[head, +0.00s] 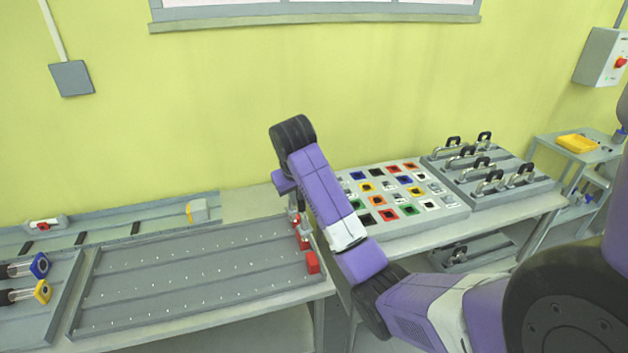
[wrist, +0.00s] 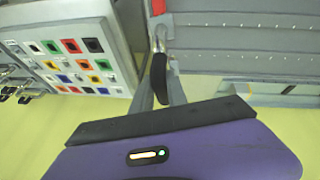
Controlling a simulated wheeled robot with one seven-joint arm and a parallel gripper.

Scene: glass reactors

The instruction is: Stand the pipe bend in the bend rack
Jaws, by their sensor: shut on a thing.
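My gripper (wrist: 160,104) is shut on a black pipe bend with a metal end, and this pipe bend (wrist: 159,76) sticks out ahead of it in the wrist view. In the head view the gripper hangs below my dark wrist, over the right end of a grey tray, and is mostly hidden by my arm.
A panel of coloured squares (head: 457,212) lies between my arm and the rack. Red blocks (head: 312,262) stand along the right end of the grey dotted tray (head: 200,275). Another bend (head: 458,254) is on a lower shelf. A yellow tray (head: 577,143) is at far right.

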